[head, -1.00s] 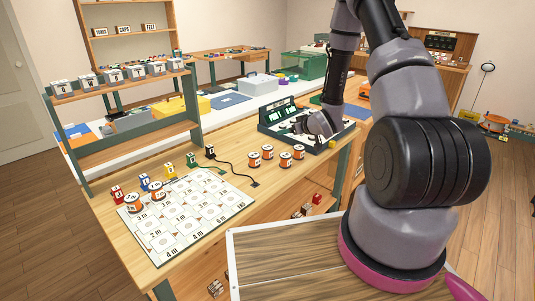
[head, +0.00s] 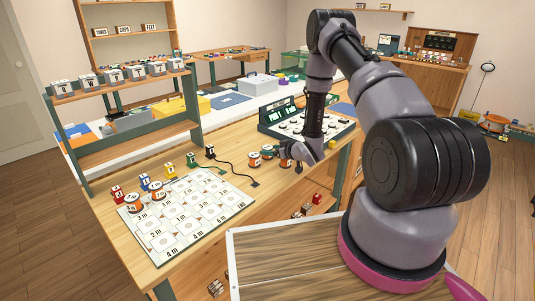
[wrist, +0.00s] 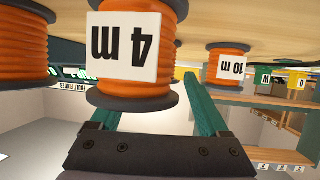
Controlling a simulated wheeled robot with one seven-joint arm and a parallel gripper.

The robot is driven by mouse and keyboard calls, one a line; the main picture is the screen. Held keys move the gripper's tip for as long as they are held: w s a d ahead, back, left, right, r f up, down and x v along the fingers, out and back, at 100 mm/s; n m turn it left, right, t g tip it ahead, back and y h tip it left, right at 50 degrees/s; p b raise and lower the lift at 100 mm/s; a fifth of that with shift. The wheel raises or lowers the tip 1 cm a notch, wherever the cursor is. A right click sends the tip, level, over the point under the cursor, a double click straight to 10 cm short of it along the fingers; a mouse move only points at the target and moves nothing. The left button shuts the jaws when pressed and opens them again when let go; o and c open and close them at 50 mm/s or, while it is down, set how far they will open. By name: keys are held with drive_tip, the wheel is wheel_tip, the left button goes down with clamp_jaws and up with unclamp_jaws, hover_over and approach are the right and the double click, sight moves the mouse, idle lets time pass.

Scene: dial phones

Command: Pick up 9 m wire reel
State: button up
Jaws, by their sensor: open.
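Orange wire reels with white labels stand on the wooden workbench. In the wrist view, which is upside down, a reel marked 4 m (wrist: 128,45) is close in front of my gripper (wrist: 148,98), hiding much of one finger. A reel marked 10 m (wrist: 232,65) is farther right, and part of another reel (wrist: 22,42) shows at the left, its label out of view. I cannot read 9 m on any reel. In the head view, my gripper (head: 287,157) is open beside the bench reels (head: 254,160) (head: 267,152); my arm hides some of the group.
A white layout board (head: 185,215) with metre markings lies on the bench, with two more reels (head: 133,202) (head: 157,191) on its far-left part. A green console (head: 283,120) stands behind my gripper. A black cable (head: 237,170) lies left of the reels.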

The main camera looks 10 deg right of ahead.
drive_tip(key=shift+x, duration=1.35)
drive_tip(key=c, duration=1.2)
drive_tip(key=shift+w+r, duration=0.1)
